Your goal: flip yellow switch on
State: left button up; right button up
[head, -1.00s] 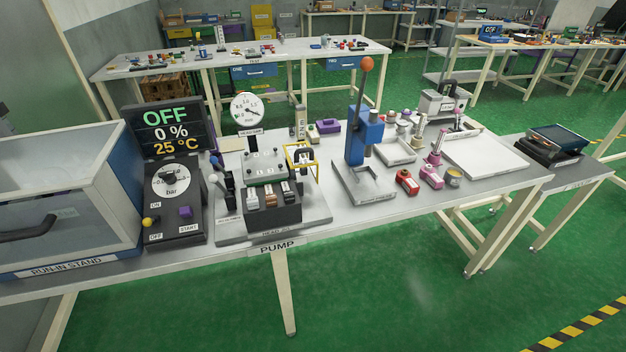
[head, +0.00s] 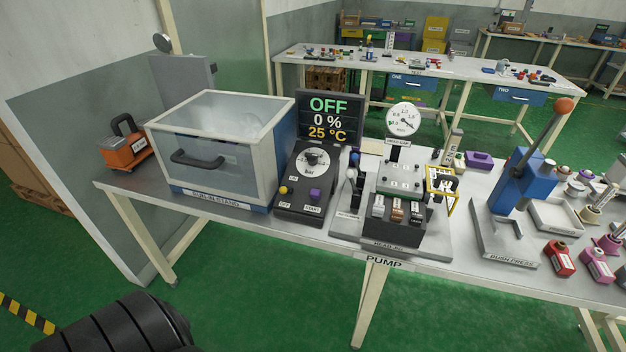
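The yellow switch (head: 283,190) is a small yellow knob at the left of the sloped black control box (head: 309,205) on the bench. An OFF label sits just below the knob. The display (head: 329,117) behind the box reads OFF, 0 % and 25 °C. Neither of my grippers is in view. A black ribbed part, probably of my own arm, shows at the bottom left.
The run-in stand (head: 225,145), a glass-lidded blue box with a black handle, stands left of the control box. The pump fixture (head: 395,230) is close on its right, then a blue bush press (head: 522,190). Green floor lies clear before the bench (head: 340,255).

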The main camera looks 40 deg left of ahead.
aim_at(283, 190)
jog(key=u, duration=1.35)
